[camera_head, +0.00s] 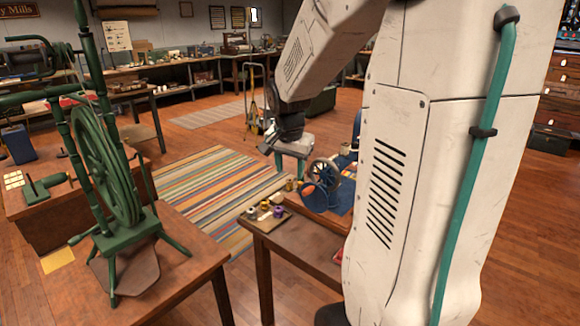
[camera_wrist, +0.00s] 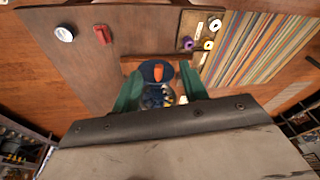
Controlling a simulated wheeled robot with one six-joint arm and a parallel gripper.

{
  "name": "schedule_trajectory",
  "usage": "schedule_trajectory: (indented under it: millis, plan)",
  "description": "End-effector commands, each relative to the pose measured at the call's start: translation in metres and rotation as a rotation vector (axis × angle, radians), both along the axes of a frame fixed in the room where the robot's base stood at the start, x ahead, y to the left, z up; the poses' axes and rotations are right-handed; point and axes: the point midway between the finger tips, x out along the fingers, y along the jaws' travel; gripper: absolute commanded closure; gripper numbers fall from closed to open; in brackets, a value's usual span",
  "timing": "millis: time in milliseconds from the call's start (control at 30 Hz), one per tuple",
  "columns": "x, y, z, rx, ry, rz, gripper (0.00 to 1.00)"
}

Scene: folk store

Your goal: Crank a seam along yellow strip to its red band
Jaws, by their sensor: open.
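A small dark-blue machine with a spoked handwheel (camera_head: 323,176) stands on the wooden table at centre, partly hidden behind my arm. My gripper is above it in the head view (camera_head: 288,152). In the wrist view my gripper (camera_wrist: 160,82) has its two green fingers apart, with a blue round part (camera_wrist: 156,72) carrying an orange piece (camera_wrist: 158,70) visible between them. I see no contact, but the depth is hard to judge. Small yellow bits (camera_wrist: 183,100) show beside the right finger. I cannot make out the yellow strip or its red band clearly.
A tray (camera_head: 250,216) of thread spools lies at the table's left edge. A red item (camera_wrist: 103,35) and a white round item (camera_wrist: 64,33) lie on the tabletop. A green spinning wheel (camera_head: 105,165) stands on the left table. A striped rug (camera_head: 205,180) covers open floor between.

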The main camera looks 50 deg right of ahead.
Motion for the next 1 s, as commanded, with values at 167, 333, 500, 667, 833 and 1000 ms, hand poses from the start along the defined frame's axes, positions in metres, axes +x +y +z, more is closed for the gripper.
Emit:
schedule_trajectory:
  millis: [167, 333, 500, 667, 833, 1000]
  plan:
    - [0.013, -0.064, -0.032, 0.005, -0.040, -0.216, 0.56]
    - [0.016, -0.085, -0.044, 0.006, -0.057, -0.286, 0.56]
    - [0.018, -0.088, -0.055, 0.007, -0.059, -0.290, 0.56]
    - [0.021, -0.092, -0.073, 0.007, -0.058, -0.289, 0.56]
    - [0.024, -0.096, -0.092, 0.007, -0.057, -0.289, 0.56]
    - [0.027, -0.101, -0.112, 0.007, -0.057, -0.287, 0.56]
